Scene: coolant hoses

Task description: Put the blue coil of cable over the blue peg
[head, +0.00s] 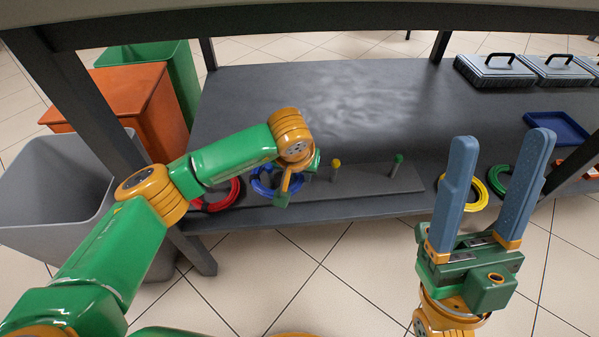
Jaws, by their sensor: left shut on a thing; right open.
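The blue coil of cable (262,187) is near the front edge of the table, left of centre, partly covered by my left arm. My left gripper (284,192) is at the coil's right side, pointing down, and is shut on it. I cannot tell whether the coil touches the surface. No blue peg shows; my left wrist and gripper cover the area left of the yellow-topped peg (336,165). A green-topped peg (398,163) stands further right. My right gripper (500,142) is open and empty, pointing up in front of the table's right part.
A red coil (222,200) lies left of the blue one. A yellow coil (480,194) and a green coil (497,180) lie at the right. A blue tray (560,128) and grey cases (495,72) are behind them. The table's middle (350,100) is clear.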

